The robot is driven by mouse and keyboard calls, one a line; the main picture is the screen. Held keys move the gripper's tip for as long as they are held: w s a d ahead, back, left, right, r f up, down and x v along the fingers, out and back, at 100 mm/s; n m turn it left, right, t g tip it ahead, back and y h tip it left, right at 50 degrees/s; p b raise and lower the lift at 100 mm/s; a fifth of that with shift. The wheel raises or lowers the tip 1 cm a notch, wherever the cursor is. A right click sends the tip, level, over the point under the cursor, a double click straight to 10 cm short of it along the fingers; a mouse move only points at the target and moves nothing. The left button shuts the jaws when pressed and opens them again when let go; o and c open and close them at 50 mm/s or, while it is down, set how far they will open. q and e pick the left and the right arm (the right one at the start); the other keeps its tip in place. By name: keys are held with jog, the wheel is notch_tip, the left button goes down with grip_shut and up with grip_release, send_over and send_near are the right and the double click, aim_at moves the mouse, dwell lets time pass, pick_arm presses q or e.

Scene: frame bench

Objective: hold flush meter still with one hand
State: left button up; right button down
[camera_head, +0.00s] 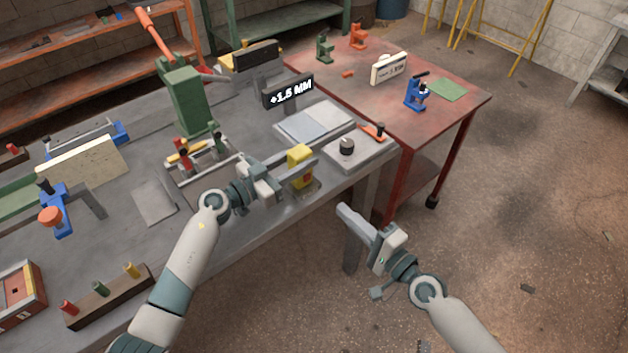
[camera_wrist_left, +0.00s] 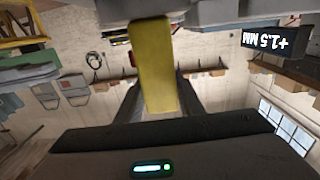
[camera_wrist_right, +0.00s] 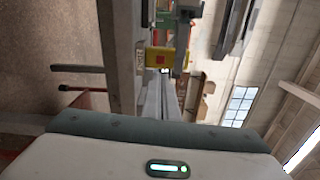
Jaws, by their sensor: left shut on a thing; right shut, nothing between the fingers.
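A yellow block-shaped piece (camera_head: 299,153) stands at the front edge of the grey bench (camera_head: 230,228). My left gripper (camera_head: 303,166) is shut on it; in the left wrist view the yellow piece (camera_wrist_left: 152,60) is between the fingers. A dark display (camera_head: 288,92) reading "+1.5 MM" stands behind it, above a pair of pale plates (camera_head: 314,121). I cannot tell which of these is called the flush meter. My right gripper (camera_head: 345,212) is shut and empty, out beyond the bench's front edge. The right wrist view shows the yellow piece (camera_wrist_right: 160,58) with a red patch.
A green press (camera_head: 187,100) and clamps stand behind my left arm. A red table (camera_head: 450,119) at the back right holds a blue tool (camera_head: 417,93).

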aim_at(308, 179)
jog(key=shift+s+d+n, duration=0.25)
jog(key=shift+s+d, duration=0.2)
jog(key=shift+s, duration=0.15)
jog(key=shift+s+d+n, duration=0.25)
jog(key=shift+s+d, duration=0.15)
jog(key=shift+s, duration=0.2)
jog(key=shift+w, duration=0.1)
jog(key=x, duration=1.4)
